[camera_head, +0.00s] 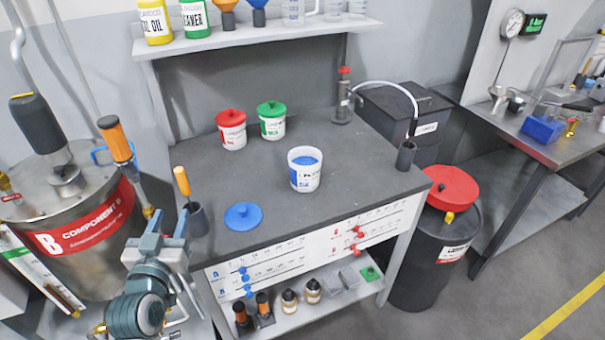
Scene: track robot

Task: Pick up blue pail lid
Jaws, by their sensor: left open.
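The blue pail lid (243,216) lies flat on the dark bench top, near its front left edge. It is a round disc with a small knob on top. The white pail with blue contents (304,172) stands uncovered on the bench, to the right of the lid and farther back. My left gripper (160,222) is at the lower left, off the bench's left edge. Its two fingers point up and are apart, with nothing seen between them. It is left of the lid and clear of it. My right gripper is not in view.
A dark cup with an orange-handled tool (188,200) stands on the bench between my left gripper and the lid. Red-lidded (231,128) and green-lidded (272,119) pails stand at the back. A large metal drum (90,255) is at left. The bench top around the lid is mostly clear.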

